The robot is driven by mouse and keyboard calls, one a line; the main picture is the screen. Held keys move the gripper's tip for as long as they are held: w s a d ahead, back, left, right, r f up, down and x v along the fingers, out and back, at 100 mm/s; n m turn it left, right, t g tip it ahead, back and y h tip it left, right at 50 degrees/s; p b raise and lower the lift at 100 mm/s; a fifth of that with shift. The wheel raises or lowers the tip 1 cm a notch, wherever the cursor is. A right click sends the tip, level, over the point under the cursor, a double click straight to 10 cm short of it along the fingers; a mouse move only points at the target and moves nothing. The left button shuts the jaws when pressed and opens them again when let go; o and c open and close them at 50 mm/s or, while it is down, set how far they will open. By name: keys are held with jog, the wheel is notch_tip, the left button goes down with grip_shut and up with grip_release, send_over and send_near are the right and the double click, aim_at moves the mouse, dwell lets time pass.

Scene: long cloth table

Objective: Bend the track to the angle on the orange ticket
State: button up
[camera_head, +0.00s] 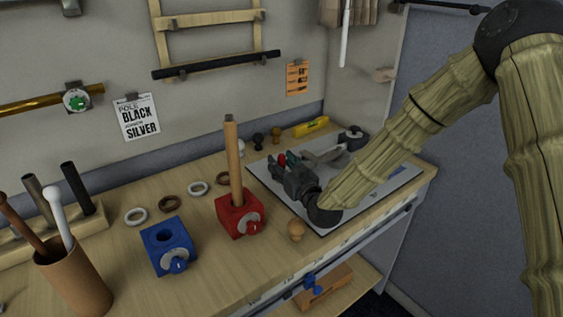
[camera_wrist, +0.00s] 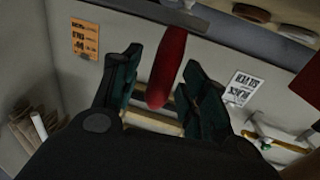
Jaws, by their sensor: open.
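The orange ticket (camera_head: 298,77) hangs on the back wall; its print is too small to read. It also shows in the wrist view (camera_wrist: 85,38). A grey bar (camera_head: 325,155), which looks like the track, lies on a pale board (camera_head: 265,178) at the table's right end; my arm hides part of it. A red handle (camera_head: 281,159) shows at my gripper's fingers. In the wrist view the red handle (camera_wrist: 168,65) stands between the two spread fingers of my gripper (camera_wrist: 163,85). The fingers are open; I cannot tell whether either touches it.
A red block (camera_head: 238,218) holding an upright wooden rod and a blue block (camera_head: 167,246) stand left of the board. A wooden knob (camera_head: 296,229) is at the front edge. Several rings lie behind the blocks. A yellow level (camera_head: 311,127) lies at the back.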

jog(key=shift+w+a, duration=0.1)
jog(key=shift+w, duration=0.15)
grip_shut()
